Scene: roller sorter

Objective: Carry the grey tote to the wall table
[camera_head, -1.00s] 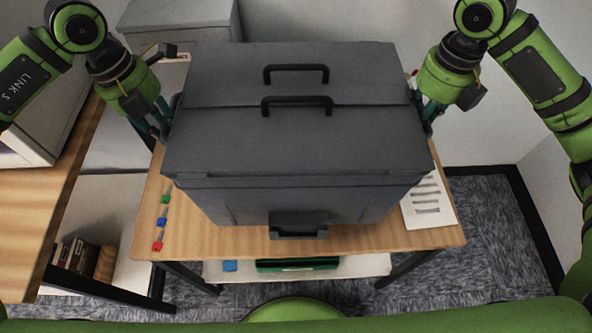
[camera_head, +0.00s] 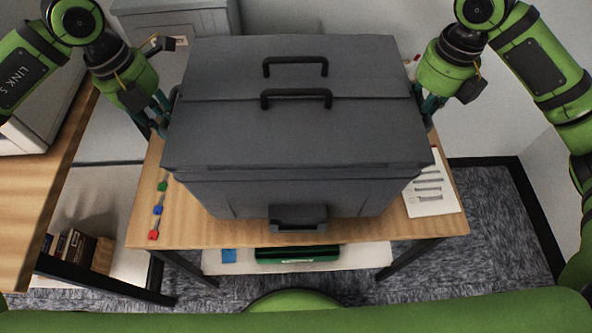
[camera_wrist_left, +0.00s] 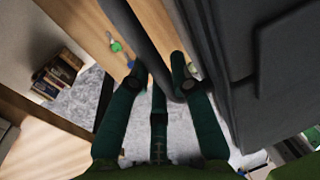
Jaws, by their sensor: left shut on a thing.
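The grey tote (camera_head: 290,135) is a large lidded box with two black handles on its lid and a latch at its front. It is over a wooden table (camera_head: 230,235); its underside is hidden, so I cannot tell whether it touches. My left gripper (camera_head: 163,122) is at the tote's left side, shut on it. In the left wrist view, its dark green fingers (camera_wrist_left: 165,82) are beside the tote's dark wall (camera_wrist_left: 235,85). My right gripper (camera_head: 429,110) is at the tote's right side, its fingertips partly hidden. I cannot tell which table is the wall table.
Small green, blue and red tagged items (camera_head: 157,210) lie on the tabletop left of the tote. A white sheet (camera_head: 432,190) lies at right. Another wooden table (camera_head: 30,190) stands at left. A grey box (camera_head: 180,18) is behind. Carpet (camera_head: 490,235) is clear at right.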

